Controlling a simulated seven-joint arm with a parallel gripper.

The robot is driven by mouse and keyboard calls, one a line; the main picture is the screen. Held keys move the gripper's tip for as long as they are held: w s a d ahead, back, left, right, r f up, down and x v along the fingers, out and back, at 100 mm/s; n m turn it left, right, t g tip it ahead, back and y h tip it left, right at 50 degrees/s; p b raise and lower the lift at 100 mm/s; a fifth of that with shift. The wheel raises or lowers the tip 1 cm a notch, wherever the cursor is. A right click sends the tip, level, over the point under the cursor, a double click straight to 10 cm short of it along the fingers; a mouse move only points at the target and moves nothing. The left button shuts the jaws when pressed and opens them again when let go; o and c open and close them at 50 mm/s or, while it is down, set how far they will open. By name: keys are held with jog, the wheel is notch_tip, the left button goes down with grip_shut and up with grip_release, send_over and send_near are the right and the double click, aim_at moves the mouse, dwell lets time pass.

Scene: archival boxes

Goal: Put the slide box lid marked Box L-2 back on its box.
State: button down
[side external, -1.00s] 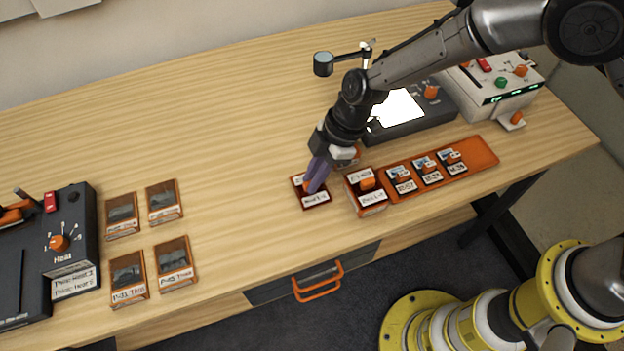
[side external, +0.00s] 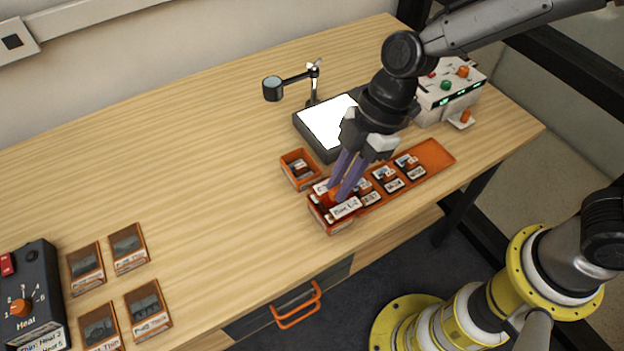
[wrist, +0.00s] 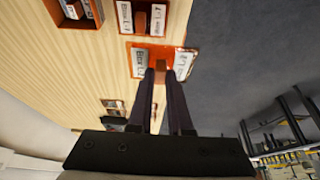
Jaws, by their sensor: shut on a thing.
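My gripper (side external: 342,192) is shut on the orange knob of the Box L-2 lid (side external: 345,208). The lid is orange with white labels. It also shows between my fingertips in the wrist view (wrist: 134,64). In the side view it overlaps a lidded orange box (side external: 330,225), which it partly hides; the height between them is hard to judge. In the wrist view this box (wrist: 141,22) appears apart from the held lid. An open orange box (side external: 300,170) with contents inside stands behind and left of the lid, and at the wrist view's top left (wrist: 75,12).
An orange tray (side external: 434,157) with several labelled slides lies right of the lidded box. A light panel (side external: 325,125) and a magnifier on an arm (side external: 272,88) stand behind. A white control unit (side external: 447,92) is at the back right. The table's left middle (side external: 190,180) is clear.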

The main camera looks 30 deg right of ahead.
jog(key=shift+s+d+r, duration=0.4)
jog(key=shift+s+d, duration=0.15)
jog(key=shift+s, duration=0.05)
jog(key=shift+r, duration=0.3)
jog(key=w+a, duration=0.1)
jog(key=w, duration=1.3)
jog(key=shift+w+d+f, duration=0.25)
jog(key=shift+w+f, duration=0.2)
jog(key=shift+f, duration=0.65)
jog(key=shift+w+d+f, duration=0.25)
jog(key=shift+w+f, duration=0.2)
jog(key=shift+f, duration=0.7)
jog(key=shift+w+d+f, duration=0.25)
jog(key=shift+w+f, duration=0.2)
jog(key=shift+f, duration=0.65)
jog(key=shift+f, duration=0.15)
jog(key=shift+f, duration=0.55)
jog(key=shift+f, duration=0.15)
